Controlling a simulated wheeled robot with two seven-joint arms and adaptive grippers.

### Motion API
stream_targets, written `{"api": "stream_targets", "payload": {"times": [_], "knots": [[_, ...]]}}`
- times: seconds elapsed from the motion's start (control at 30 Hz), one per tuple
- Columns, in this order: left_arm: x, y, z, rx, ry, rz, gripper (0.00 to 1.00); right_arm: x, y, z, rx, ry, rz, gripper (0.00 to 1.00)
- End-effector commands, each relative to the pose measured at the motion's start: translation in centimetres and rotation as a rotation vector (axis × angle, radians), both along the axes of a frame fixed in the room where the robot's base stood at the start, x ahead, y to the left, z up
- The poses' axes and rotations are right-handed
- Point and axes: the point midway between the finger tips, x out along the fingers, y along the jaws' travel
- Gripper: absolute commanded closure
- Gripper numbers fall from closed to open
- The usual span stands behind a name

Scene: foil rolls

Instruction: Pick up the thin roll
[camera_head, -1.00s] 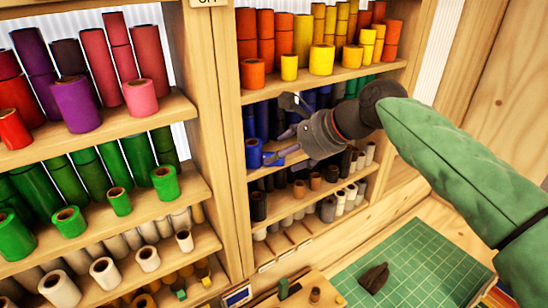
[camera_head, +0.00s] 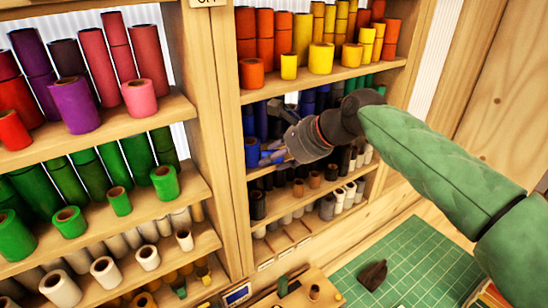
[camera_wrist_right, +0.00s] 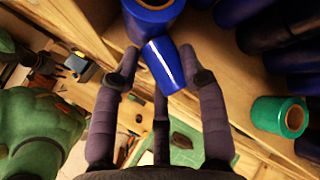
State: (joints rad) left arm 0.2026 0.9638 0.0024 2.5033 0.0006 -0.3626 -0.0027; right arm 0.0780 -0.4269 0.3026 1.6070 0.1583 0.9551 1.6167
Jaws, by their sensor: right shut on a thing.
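The thin roll (camera_wrist_right: 163,64) is a slim, glossy blue tube between the fingers of my right gripper (camera_wrist_right: 161,70) in the right wrist view. My right gripper is shut on it. In the head view, my right gripper (camera_head: 270,156) reaches in from the right to the blue shelf row, and its fingers largely hide the thin roll. A wider blue roll (camera_wrist_right: 152,6) stands right by the thin roll's upper end; I cannot tell whether they touch. The wider roll also shows left of the fingertips in the head view (camera_head: 252,152). My left gripper is not in view.
Dark blue rolls (camera_wrist_right: 285,28) and a teal roll (camera_wrist_right: 280,115) stand on the same shelf. The shelf above (camera_head: 325,82) holds orange and yellow rolls; the one below holds black, brown and white rolls. A wooden upright (camera_head: 215,150) is close left. A green mat (camera_head: 405,255) lies below.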

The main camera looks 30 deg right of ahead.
Motion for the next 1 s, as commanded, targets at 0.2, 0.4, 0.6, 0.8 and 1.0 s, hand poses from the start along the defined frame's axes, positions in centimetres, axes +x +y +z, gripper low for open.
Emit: {"api": "stream_targets", "payload": {"times": [0.2, 0.4, 0.6, 0.8, 1.0], "knots": [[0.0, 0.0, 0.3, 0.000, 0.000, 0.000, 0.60, -0.1, 0.0, 0.1, -0.001, 0.006, 0.002, 0.75], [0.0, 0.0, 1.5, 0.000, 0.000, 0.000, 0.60, -0.4, 0.0, 1.4, 0.000, 0.005, 0.002, 0.75], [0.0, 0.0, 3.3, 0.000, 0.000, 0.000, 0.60, -0.4, 0.0, 3.3, 0.000, 0.003, 0.002, 0.75], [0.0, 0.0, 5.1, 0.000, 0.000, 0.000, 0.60, -0.4, 0.0, 5.2, 0.000, 0.002, 0.002, 0.75], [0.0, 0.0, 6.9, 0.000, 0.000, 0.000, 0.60, -0.4, 0.0, 7.1, 0.000, 0.001, 0.002, 0.75]]}}
